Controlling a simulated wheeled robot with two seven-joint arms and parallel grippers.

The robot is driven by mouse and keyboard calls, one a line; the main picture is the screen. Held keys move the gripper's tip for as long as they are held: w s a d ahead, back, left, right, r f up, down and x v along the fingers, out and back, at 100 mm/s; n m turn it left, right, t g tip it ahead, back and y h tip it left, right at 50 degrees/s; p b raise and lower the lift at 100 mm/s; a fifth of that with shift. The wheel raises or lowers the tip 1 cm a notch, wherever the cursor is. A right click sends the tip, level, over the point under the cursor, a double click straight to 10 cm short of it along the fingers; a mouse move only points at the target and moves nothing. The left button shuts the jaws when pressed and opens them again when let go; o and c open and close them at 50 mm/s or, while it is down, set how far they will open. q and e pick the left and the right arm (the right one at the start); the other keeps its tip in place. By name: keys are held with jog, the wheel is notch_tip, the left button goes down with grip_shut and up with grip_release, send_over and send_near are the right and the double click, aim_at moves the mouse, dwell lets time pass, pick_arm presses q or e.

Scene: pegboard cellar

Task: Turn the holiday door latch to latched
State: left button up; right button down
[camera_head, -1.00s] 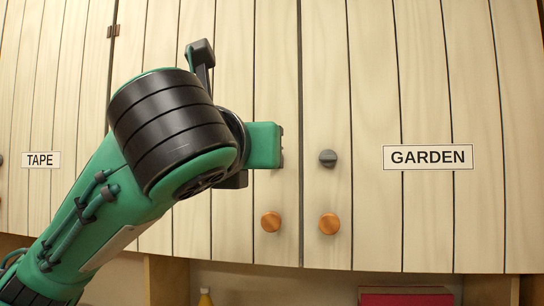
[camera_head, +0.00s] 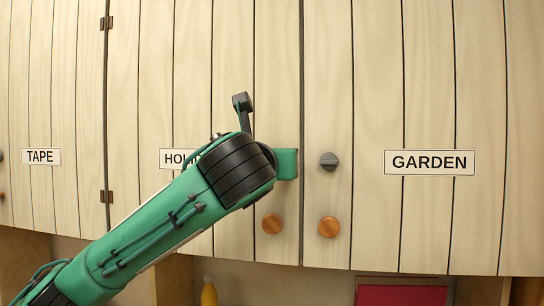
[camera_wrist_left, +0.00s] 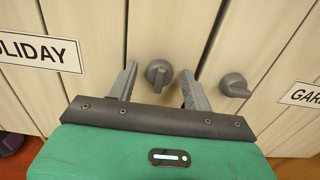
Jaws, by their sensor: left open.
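The holiday door (camera_head: 230,60) is shut, its label (camera_head: 176,158) partly covered by my left arm; the label (camera_wrist_left: 40,52) also shows in the left wrist view. Its grey latch (camera_wrist_left: 158,73) is a round knob with a raised ridge, which seems to run roughly up and down in the wrist view. My left gripper (camera_wrist_left: 159,69) is open, one finger on each side of this latch; I cannot tell whether they touch it. In the head view the gripper (camera_head: 287,164) hides the latch. My right gripper is not in view.
The garden door (camera_head: 380,60) to the right has its own grey latch (camera_head: 329,161), close to my right-hand finger. Round wooden knobs (camera_head: 272,224) (camera_head: 329,227) sit below. A yellow bottle (camera_head: 209,293) and a red box (camera_head: 401,294) stand under the cabinet.

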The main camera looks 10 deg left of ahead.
pick_arm(q)
jog(key=c, duration=0.9)
jog(key=shift+c, duration=0.2)
jog(key=n+b, duration=0.5)
jog(key=n, duration=0.4)
jog(key=n+b, duration=0.6)
jog(key=n, duration=0.3)
jog(key=shift+a+f, duration=0.15)
jog(key=shift+f, duration=0.05)
jog(key=o, duration=0.9)
